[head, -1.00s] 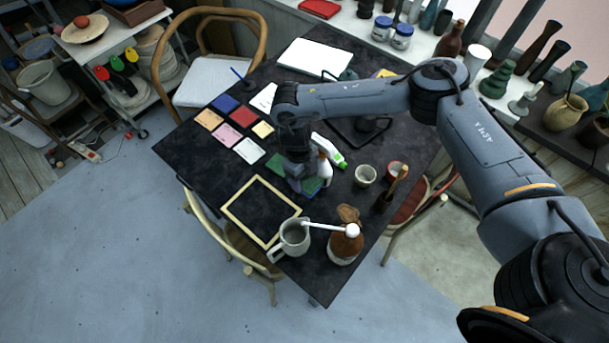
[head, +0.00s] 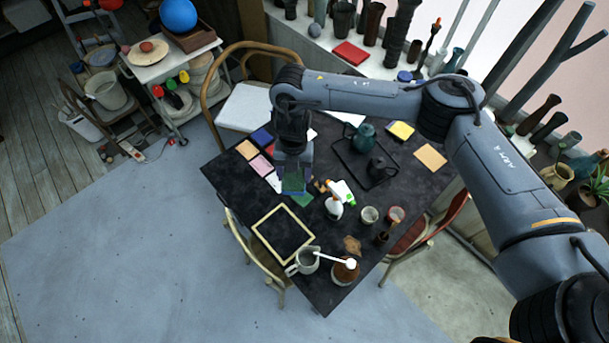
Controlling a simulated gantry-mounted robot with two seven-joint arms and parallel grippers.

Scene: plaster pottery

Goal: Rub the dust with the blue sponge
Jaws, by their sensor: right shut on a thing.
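My right gripper (head: 293,187) hangs low over the dark table (head: 345,285), left of the middle. It is shut on the blue sponge (head: 296,193), of which a thin blue edge shows at the fingertips. A green surface shows between the fingers. I cannot tell whether the sponge touches the table. A flat green piece (head: 303,200) lies just in front of it. A small brown patch (head: 321,186) shows to its right and a larger brown patch (head: 352,245) nearer the front; I cannot tell whether either is dust. My left gripper is out of view.
A spray bottle (head: 334,207) stands right of the gripper, with cups (head: 370,215) beyond. Coloured cards (head: 261,165) lie left; a teapot tray (head: 347,158) is behind.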

